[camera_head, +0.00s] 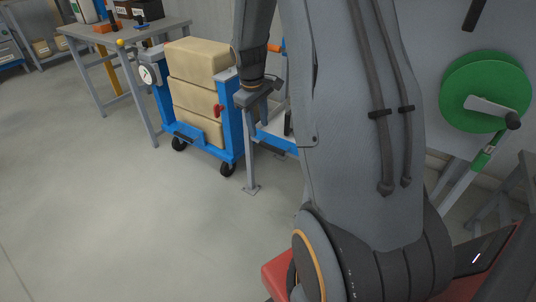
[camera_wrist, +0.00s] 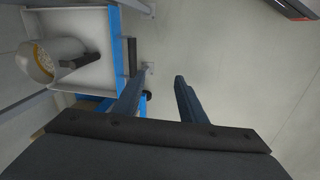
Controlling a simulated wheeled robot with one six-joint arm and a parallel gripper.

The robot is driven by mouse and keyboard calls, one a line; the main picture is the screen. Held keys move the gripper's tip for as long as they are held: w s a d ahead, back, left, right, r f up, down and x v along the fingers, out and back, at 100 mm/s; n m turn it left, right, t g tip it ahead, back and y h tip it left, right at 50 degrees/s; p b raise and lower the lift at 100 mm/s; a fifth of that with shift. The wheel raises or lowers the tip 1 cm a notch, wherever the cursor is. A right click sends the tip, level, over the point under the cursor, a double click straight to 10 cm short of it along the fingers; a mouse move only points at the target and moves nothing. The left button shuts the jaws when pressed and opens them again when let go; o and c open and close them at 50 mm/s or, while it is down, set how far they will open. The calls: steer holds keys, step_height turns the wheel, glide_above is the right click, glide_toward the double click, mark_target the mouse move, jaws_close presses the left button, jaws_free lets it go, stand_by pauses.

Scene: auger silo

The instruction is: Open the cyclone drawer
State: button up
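In the wrist view, a pale tray-like box (camera_wrist: 88,82) with a blue front edge (camera_wrist: 116,45) lies at the upper left; it looks like the cyclone drawer. A short dark bar (camera_wrist: 132,57), probably its handle, stands off the blue edge. My gripper (camera_wrist: 160,78) is open and empty, its two fingers apart with floor showing between them. The left finger is close to the dark bar; I cannot tell whether they touch. In the head view, my gripper (camera_head: 259,94) is by a blue frame part (camera_head: 276,140), mostly hidden behind my arm.
A blue cart (camera_head: 230,125) with stacked tan blocks (camera_head: 198,92) stands left of my gripper. A grey leg with a foot plate (camera_head: 252,188) stands below it. A workbench (camera_head: 120,33) is at upper left, a green wheel (camera_head: 470,85) at right. Floor at left is clear.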

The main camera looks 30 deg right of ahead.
steer(key=n+b, duration=0.1)
steer(key=b, duration=0.4)
glide_toward(271, 146)
steer(key=f, duration=0.1)
steer(key=shift+w+d+f+b, duration=0.1)
steer(key=shift+d+f+b, duration=0.15)
steer(key=shift+f, duration=1.05)
steer(key=shift+w+d+f+b, duration=0.15)
steer(key=shift+f+b, duration=0.15)
steer(key=shift+f, duration=0.95)
steer(key=shift+w+d+f+b, duration=0.1)
steer(key=shift+d+f+b, duration=0.15)
steer(key=shift+f, duration=1.05)
steer(key=shift+c, duration=0.5)
jaws_close()
